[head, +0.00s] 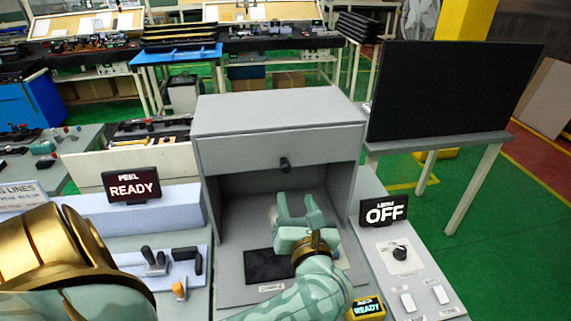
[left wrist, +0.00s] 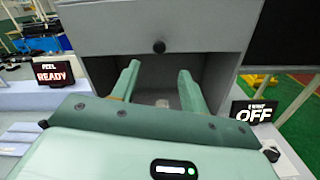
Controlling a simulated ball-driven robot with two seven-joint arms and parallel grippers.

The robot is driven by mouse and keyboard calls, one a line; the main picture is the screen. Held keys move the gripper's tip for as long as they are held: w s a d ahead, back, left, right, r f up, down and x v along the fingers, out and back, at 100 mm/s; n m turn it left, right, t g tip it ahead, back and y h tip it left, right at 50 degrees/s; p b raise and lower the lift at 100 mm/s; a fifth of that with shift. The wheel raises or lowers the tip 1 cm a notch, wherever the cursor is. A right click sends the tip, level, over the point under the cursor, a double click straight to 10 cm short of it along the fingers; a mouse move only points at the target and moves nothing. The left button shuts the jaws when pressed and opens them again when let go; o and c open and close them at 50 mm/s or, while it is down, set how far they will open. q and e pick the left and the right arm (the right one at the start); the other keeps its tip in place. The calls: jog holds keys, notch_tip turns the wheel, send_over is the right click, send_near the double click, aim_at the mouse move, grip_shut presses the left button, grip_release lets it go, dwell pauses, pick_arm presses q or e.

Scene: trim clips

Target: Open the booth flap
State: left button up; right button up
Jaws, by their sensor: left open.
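The grey booth (head: 212,160) stands in the middle of the head view. Its front flap (head: 240,155) with a dark round knob (head: 285,165) covers the upper front, and the space below it is open. The flap (left wrist: 115,42) and knob (left wrist: 159,47) also show in the left wrist view. My left gripper (head: 297,208) is open and empty, in front of the lower opening and below the knob. Its fingers (left wrist: 160,78) point toward the opening in the left wrist view, apart from the knob. My right gripper is not in view.
A dark mat (head: 268,266) lies on the booth floor. Left are a READY sign (head: 132,186) and dark handled tools (head: 155,262). Right are an OFF sign (head: 384,210), a panel with a black dial (head: 400,253) and a large black screen (head: 450,90). A small READY box (head: 366,308) sits near the front.

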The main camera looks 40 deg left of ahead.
aim_at(286, 170)
pick_arm(q)
jog(key=p+x, duration=0.1)
jog(key=x, duration=1)
jog(key=shift+w+a, duration=0.1)
jog(key=shift+a, duration=0.15)
jog(key=shift+w+a+f, duration=0.15)
jog(key=shift+w+a, duration=0.2)
jog(key=shift+a, duration=0.15)
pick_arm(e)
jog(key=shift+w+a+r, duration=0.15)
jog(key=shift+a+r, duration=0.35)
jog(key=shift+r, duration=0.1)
pick_arm(q)
jog(key=shift+d, duration=0.1)
grip_shut()
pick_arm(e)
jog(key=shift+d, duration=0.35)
